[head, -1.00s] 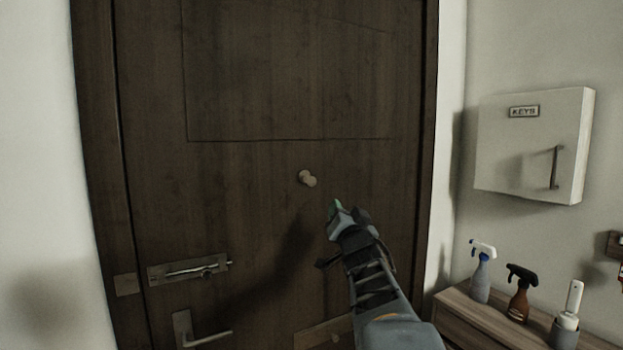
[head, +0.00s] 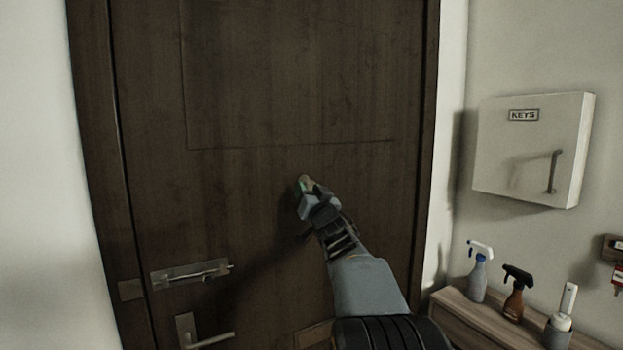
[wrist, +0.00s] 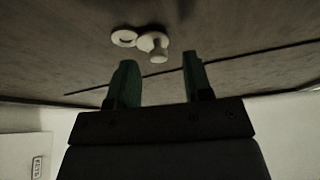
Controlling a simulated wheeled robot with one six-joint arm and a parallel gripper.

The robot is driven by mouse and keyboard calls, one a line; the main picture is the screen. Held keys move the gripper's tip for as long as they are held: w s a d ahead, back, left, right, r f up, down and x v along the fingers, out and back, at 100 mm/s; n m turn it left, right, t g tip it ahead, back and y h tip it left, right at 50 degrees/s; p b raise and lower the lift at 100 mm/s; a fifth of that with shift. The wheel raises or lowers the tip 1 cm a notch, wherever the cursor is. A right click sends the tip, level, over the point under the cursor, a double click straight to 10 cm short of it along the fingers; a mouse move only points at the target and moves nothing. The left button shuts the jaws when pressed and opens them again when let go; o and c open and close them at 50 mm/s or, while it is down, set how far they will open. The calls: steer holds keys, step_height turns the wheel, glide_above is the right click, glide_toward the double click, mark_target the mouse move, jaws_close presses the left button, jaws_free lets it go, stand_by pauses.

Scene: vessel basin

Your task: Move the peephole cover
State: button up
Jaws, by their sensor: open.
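The peephole cover (wrist: 151,42) is a small pale disc with a stubby knob on the dark wooden door. In the wrist view it is beside a pale ring with a darker centre (wrist: 123,38); I cannot tell if they overlap. In the head view the cover (head: 307,179) is mostly hidden behind my gripper. My gripper (wrist: 160,59) is open, its two green fingers pointing at the door. The knob appears between the fingertips in the wrist view, near their ends. Contact cannot be told. My gripper also shows in the head view (head: 303,186).
The door (head: 250,90) has a slide latch (head: 190,273) and lever handle (head: 210,340) at lower left. A white key box (head: 530,150) hangs on the right wall. Spray bottles (head: 478,270) and a white-handled item stand on a wooden cabinet (head: 460,310) at lower right.

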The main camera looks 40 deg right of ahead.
mark_target(306, 182)
steer(key=shift+p+x, duration=0.3)
steer(key=shift+x, duration=0.8)
jaws_close()
